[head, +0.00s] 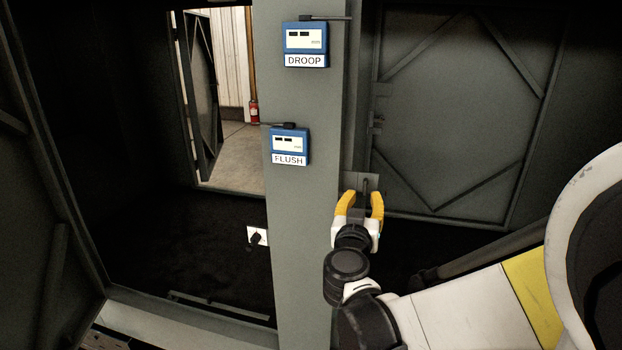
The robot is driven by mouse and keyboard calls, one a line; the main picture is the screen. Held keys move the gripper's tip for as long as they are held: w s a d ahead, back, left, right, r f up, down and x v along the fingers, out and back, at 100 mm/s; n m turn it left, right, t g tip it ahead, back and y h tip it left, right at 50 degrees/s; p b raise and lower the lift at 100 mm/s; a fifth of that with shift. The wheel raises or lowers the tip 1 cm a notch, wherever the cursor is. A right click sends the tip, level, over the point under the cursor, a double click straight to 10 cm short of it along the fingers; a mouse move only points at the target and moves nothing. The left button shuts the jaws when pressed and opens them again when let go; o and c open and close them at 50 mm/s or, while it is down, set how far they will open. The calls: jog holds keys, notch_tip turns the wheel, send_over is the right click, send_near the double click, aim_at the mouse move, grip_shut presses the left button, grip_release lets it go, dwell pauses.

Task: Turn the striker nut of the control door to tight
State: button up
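My gripper (362,197) has two yellow fingers, spread apart, in front of the grey post's right edge. Between and above the fingertips is a small grey plate (361,181) with a dark upright slot or pin. I cannot make out a nut there; the fingers may hide it, and I cannot tell whether they touch anything. A white plate with a dark round piece (256,239) sits left of the post, away from my gripper. No label shows which door is the control door. A braced dark door panel (455,115) is at the right.
The grey post (308,220) runs upright mid-view. It carries two blue readout boxes, labelled DROOP (305,44) and FLUSH (289,147); their displays are unreadable. Another door panel (35,190) stands at the left. A red extinguisher (253,112) shows through the far opening.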

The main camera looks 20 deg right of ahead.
aim_at(365, 186)
jog(key=x, duration=0.7)
jog(key=shift+w, duration=0.1)
grip_shut()
